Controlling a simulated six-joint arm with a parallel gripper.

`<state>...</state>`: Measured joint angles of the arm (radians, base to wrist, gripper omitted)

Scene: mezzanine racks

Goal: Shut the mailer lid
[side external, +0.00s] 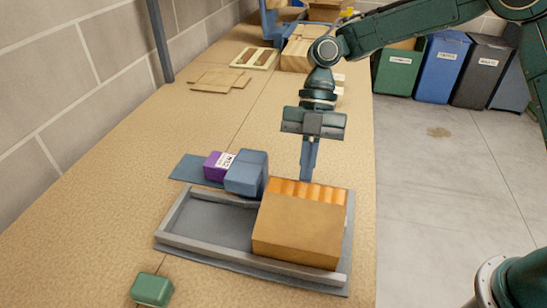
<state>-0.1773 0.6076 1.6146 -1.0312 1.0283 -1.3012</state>
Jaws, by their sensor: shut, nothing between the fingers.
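The brown cardboard mailer (298,229) sits in the right part of a grey railed tray (205,226). An orange ridged strip (307,191) runs along the mailer's far edge; I cannot tell whether it is contents or part of the lid. The lid's exact position is unclear from this view. My gripper (308,177) points down with its fingers shut and empty. Its fingertips are at the far side of the mailer, by the orange strip. I cannot tell whether they touch it.
A blue-grey block (247,173) and a purple labelled box (214,165) stand behind the tray, by a flat blue sheet (186,168). A green block (152,289) lies front left. Cardboard pieces (220,80) lie farther back. The bench's left side is clear.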

